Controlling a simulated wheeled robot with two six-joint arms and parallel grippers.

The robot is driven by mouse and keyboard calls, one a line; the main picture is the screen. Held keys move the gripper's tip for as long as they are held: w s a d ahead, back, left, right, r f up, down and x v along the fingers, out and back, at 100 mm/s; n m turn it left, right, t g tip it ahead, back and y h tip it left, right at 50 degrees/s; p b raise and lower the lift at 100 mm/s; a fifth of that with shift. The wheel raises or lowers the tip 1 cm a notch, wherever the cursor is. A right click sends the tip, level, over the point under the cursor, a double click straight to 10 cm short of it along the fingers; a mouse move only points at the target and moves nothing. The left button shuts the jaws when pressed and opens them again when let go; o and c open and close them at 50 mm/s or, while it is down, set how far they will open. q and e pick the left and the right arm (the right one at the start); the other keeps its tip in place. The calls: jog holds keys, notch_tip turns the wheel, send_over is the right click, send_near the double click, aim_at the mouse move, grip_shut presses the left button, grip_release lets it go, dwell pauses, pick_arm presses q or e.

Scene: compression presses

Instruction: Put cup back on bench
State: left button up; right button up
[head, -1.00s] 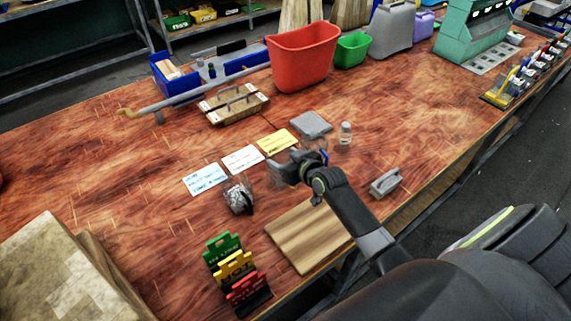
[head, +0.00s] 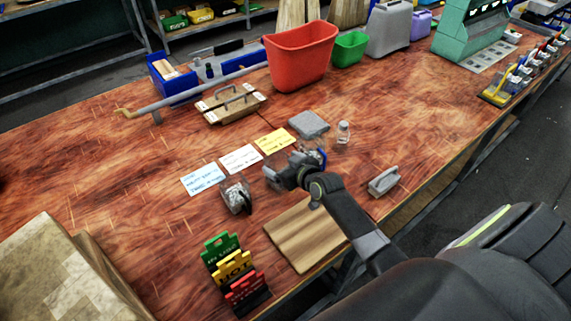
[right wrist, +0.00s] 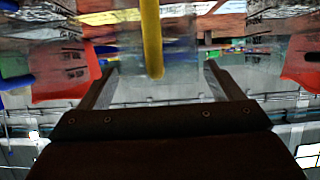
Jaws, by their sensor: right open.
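My right gripper (head: 278,179) is open over the bench (head: 390,130), with its fingers pointing left in the head view. In the right wrist view my right gripper (right wrist: 160,82) has its two fingers spread wide. A clear, see-through thing with a yellow upright strip, perhaps the cup (right wrist: 183,60), shows between and beyond them; I cannot tell whether it touches them. In the head view a clear jar-like thing with dark parts (head: 237,197) stands on the bench left of the gripper. My left gripper is not in view.
Three cards (head: 240,159) lie behind the gripper, near a grey pad (head: 309,124) and a small clear bottle (head: 343,131). A wooden board (head: 305,236), a grey block (head: 384,181) and coloured signs (head: 235,272) are nearer. A red bin (head: 302,55) stands behind.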

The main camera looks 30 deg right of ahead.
jog(key=shift+s+r, duration=0.2)
jog(key=shift+s, duration=0.1)
jog(key=v, duration=1.1)
jog(key=shift+s+r+b, duration=0.15)
jog(key=shift+b, duration=0.2)
